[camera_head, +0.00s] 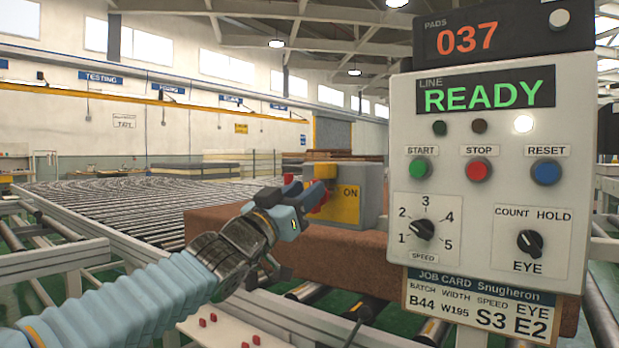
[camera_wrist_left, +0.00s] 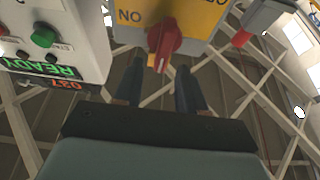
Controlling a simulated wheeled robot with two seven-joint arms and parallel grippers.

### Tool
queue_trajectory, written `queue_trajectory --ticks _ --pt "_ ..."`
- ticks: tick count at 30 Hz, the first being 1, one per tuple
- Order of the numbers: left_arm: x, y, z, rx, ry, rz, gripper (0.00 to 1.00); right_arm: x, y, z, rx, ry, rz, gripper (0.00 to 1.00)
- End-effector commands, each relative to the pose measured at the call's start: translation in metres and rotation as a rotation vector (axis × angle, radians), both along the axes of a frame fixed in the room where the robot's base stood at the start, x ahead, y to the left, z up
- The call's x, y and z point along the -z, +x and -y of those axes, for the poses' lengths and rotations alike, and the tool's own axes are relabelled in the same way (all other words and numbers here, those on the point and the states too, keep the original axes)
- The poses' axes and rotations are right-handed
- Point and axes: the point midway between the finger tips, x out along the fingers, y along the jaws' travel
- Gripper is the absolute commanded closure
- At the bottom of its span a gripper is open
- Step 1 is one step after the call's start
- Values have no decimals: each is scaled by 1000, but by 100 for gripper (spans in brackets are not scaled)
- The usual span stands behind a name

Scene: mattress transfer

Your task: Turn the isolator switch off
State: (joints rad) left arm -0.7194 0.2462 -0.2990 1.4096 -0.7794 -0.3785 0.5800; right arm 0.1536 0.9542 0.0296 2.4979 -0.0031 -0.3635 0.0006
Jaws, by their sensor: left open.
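The isolator switch is a grey box (camera_head: 370,190) with a yellow plate (camera_head: 345,207) marked ON and a red rotary handle (camera_head: 318,200), partly hidden behind my left gripper (camera_head: 291,200). In the left wrist view the red handle (camera_wrist_left: 165,45) stands out from the yellow plate (camera_wrist_left: 190,12), close to upright in the picture, with a pale mark at its near end. My left gripper (camera_wrist_left: 160,68) is open there. Its two dark fingers are apart, and the handle shows between and beyond their tips. Whether they touch it, I cannot tell. My right gripper is not in view.
A control panel (camera_head: 470,255) with START, STOP and RESET buttons, two dials and a green READY display stands close on the right. A brown block (camera_head: 345,258) lies below the switch box. A roller conveyor (camera_head: 120,200) stretches away to the left.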

Motion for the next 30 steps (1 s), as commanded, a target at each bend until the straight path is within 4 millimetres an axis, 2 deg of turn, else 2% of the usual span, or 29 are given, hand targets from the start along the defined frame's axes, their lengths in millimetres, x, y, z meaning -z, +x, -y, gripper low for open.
queue_trajectory --ticks 1,6,15,23,30 --pt "-5 6 4 -1 2 0 60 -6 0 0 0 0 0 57" --pt "-9 16 12 0 0 0 60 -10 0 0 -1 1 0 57" --pt "-8 18 13 0 0 0 60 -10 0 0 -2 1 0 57" --pt "-8 18 13 -1 0 -1 99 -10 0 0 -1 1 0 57" --pt "-6 18 13 0 -1 -7 100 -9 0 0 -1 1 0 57"
